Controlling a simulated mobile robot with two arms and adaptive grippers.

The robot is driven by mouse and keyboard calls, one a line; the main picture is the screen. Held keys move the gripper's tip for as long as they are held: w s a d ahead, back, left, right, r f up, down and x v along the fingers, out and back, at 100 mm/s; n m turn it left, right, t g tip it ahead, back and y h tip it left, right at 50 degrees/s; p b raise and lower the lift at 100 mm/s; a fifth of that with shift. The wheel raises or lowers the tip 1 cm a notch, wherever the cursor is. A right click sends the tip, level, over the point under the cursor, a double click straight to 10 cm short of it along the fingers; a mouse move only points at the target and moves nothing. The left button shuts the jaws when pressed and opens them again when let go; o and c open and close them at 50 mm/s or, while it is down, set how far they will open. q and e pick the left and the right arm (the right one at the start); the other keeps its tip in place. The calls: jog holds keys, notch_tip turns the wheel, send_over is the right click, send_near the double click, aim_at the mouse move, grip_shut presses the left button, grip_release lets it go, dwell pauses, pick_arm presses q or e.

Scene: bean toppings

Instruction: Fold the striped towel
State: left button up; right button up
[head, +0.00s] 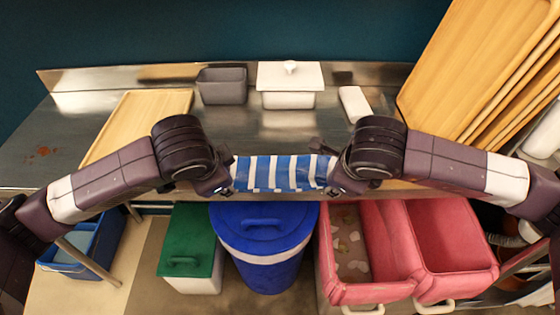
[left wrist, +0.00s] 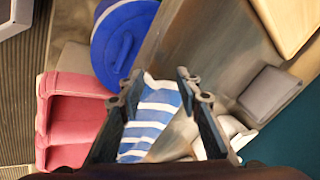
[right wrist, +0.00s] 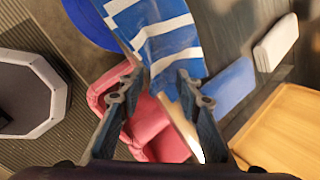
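The blue-and-white striped towel (head: 280,172) lies at the front edge of the steel counter, between my two grippers. It also shows beyond the fingers in the left wrist view (left wrist: 155,115) and the right wrist view (right wrist: 165,35). My left gripper (head: 226,184) is at the towel's left end; its fingers are apart in the left wrist view (left wrist: 158,82). My right gripper (head: 334,184) is at the towel's right end; its fingers are also apart in the right wrist view (right wrist: 157,80). I cannot tell whether either gripper touches the cloth.
A grey container (head: 222,87), a lidded white container (head: 290,85) and a white block (head: 355,104) stand behind. Wooden boards lie left (head: 130,118) and lean right (head: 475,60). Below the edge are a green bin (head: 190,245), a blue bin (head: 262,255) and red bins (head: 450,235).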

pick_arm(q)
jog(key=shift+r, duration=0.1)
pick_arm(e)
jog(key=shift+r, duration=0.1)
